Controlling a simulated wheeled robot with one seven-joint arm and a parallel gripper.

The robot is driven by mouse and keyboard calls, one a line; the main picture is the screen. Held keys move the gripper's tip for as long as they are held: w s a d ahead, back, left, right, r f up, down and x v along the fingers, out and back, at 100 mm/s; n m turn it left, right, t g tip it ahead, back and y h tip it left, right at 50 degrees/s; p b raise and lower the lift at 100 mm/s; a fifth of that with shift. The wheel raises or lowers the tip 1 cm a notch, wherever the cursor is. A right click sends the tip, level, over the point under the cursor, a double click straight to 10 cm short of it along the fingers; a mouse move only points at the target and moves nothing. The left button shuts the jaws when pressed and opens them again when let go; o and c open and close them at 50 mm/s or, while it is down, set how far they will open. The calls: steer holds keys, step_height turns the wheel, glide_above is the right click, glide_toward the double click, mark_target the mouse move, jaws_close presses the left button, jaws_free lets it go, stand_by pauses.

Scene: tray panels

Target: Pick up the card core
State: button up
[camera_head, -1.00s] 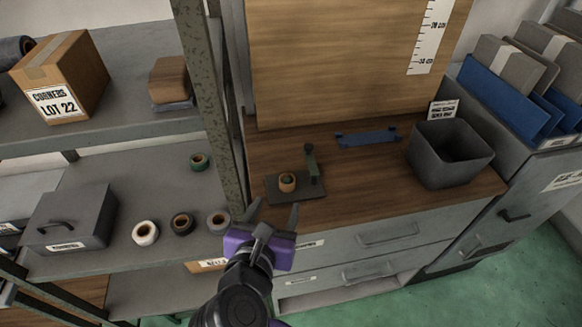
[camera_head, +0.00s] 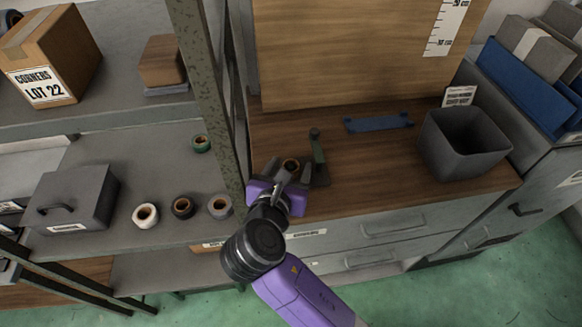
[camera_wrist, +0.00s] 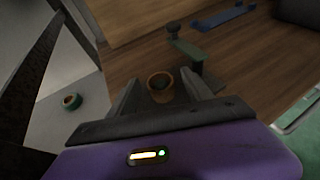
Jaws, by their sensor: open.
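The card core (camera_head: 291,164), a small brown ring, stands on a dark base plate (camera_head: 322,180) on the wooden counter. In the wrist view the card core (camera_wrist: 153,80) shows its open top, between and just beyond the fingertips. A dark green post with an arm (camera_wrist: 184,46) rises from the plate beside it. My gripper (camera_head: 290,172) is open, with a finger on either side of the core in the picture. It also shows in the wrist view (camera_wrist: 159,82). Whether the fingers touch the core cannot be told. The core's lower part is hidden.
A blue bracket (camera_head: 379,122) lies farther back on the counter, left of a grey bin (camera_head: 466,160). A metal shelf post (camera_head: 205,100) stands close on the left. Beyond it, tape rolls (camera_head: 182,208) and a lidded grey box (camera_head: 70,197) sit on the shelf.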

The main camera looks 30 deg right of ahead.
steer(key=shift+w+d+f, duration=0.15)
steer(key=shift+w+d, duration=0.1)
steer(key=shift+c, duration=0.5)
jaws_close()
